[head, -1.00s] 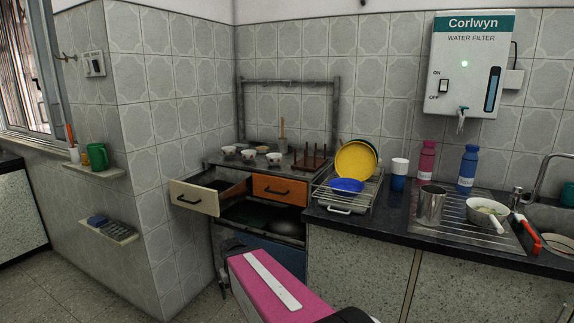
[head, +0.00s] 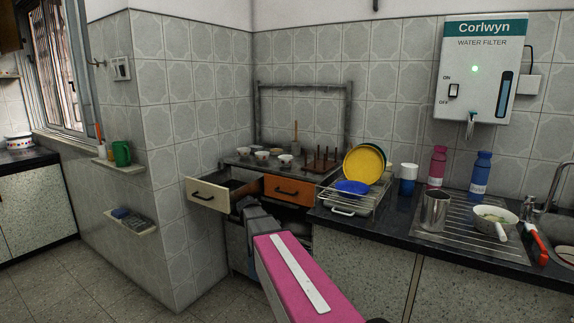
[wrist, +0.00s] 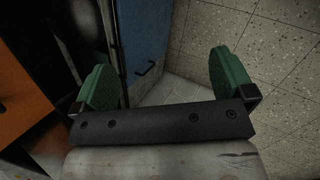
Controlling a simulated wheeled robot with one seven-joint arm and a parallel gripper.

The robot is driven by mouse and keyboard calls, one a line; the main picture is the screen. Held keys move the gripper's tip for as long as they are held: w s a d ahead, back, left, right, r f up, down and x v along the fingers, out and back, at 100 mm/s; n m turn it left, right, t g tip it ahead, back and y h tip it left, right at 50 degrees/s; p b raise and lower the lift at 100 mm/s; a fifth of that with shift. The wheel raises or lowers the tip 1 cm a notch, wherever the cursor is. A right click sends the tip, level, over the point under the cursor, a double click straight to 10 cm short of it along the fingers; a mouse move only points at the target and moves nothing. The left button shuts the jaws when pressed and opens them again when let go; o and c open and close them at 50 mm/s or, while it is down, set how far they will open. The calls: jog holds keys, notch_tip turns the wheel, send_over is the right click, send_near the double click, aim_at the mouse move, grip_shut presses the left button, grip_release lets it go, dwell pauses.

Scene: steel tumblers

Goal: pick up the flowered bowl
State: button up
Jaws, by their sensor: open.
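Several small white bowls with dark markings stand on the back shelf in the head view: a left one (head: 243,152), a middle one (head: 262,157) and a right one (head: 286,161). They are too small to tell which is the flowered bowl. My gripper (wrist: 164,85) shows in the wrist view with its two green fingers wide apart and nothing between them. It points down past a blue panel toward the floor. No bowl shows in the wrist view. In the head view my arm reaches toward the drawers below the bowls, and the fingers cannot be made out.
A cream drawer (head: 208,195) stands pulled out below the bowls, beside an orange drawer front (head: 291,190). A wooden peg rack (head: 322,162) and a dish rack with a yellow plate (head: 362,163) stand right of the bowls. Floor at the left is clear.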

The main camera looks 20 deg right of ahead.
jog(key=w+d+r+n+t+h, duration=0.1)
jog(key=w+d+r+n+h, duration=0.35)
jog(key=w+r, duration=0.95)
jog(key=n+t+h, duration=0.1)
jog(key=n+h, duration=0.2)
jog(key=n, duration=0.4)
send_near(286, 157)
jog(key=s+a+r, duration=0.1)
jog(key=s+a, duration=0.1)
jog(key=s, duration=0.1)
jog(key=shift+d+r, duration=0.3)
jog(key=shift+r, duration=0.1)
jog(key=shift+y, duration=0.25)
jog(key=x, duration=1)
jog(key=shift+s+d+f, duration=0.1)
jog(key=shift+d+f, duration=0.1)
jog(key=c, duration=0.8)
